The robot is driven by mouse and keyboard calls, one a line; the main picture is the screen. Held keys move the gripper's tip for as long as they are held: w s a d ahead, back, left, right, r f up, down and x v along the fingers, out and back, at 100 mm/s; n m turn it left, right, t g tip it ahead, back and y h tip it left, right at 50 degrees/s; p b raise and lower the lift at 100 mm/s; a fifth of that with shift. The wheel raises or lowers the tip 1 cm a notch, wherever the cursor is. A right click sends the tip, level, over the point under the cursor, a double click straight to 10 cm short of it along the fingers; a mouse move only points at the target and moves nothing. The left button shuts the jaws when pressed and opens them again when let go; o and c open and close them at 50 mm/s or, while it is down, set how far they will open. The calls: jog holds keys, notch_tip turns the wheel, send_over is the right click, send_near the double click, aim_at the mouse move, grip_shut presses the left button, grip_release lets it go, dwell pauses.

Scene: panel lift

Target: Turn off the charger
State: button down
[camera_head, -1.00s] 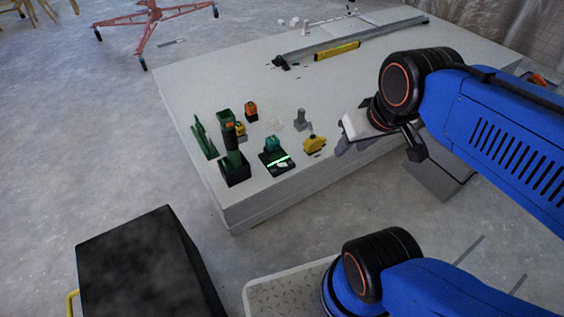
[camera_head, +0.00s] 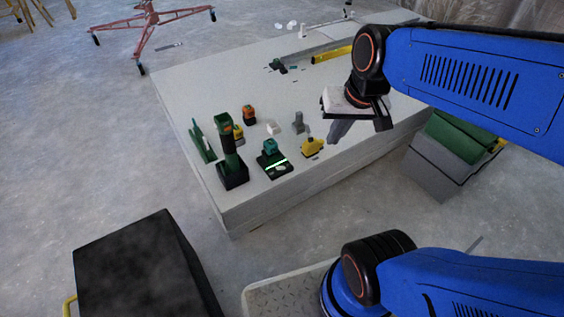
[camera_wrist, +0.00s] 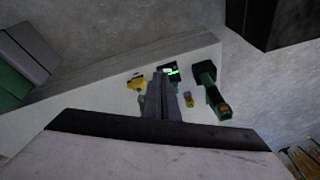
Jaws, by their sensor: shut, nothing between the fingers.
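The charger (camera_head: 274,168), a black unit with a glowing green strip and a teal block on it, sits near the front edge of the pale panel stack (camera_head: 240,208). It also shows in the wrist view (camera_wrist: 172,71), close to my fingertips in the picture. My gripper (camera_head: 335,139) is shut and empty, above the stack to the right of the charger and apart from it. In the wrist view the gripper (camera_wrist: 158,82) hides part of the stack top. The charger's switch is too small to make out.
A yellow tool (camera_head: 312,147) and a grey piece (camera_head: 298,123) stand between charger and gripper. A green and black tool (camera_head: 230,160) stands left of the charger. A black box (camera_head: 140,270) is on the floor at front left. A green-and-grey crate (camera_head: 445,155) stands at right.

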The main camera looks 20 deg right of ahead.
aim_at(279, 168)
jog(key=w+f+m+g+y, duration=0.1)
jog(key=w+f+m, duration=0.25)
jog(key=w, duration=0.35)
jog(key=w+f+m+g+y, duration=0.1)
jog(key=w+f+m+g, duration=0.2)
jog(key=w, duration=0.4)
jog(key=w+f+m+y, duration=0.2)
jog(key=w+f+m, duration=0.4)
jog(key=w+f, duration=0.6)
notch_tip(279, 168, down, 5)
jog(key=shift+w+d+r+g, duration=0.2)
jog(key=shift+w+d+g, duration=0.15)
jog(key=shift+w+g, duration=0.05)
jog(key=x, duration=1.4)
jog(key=shift+a+r, duration=0.15)
jog(key=shift+a, duration=0.05)
jog(key=shift+a, duration=0.1)
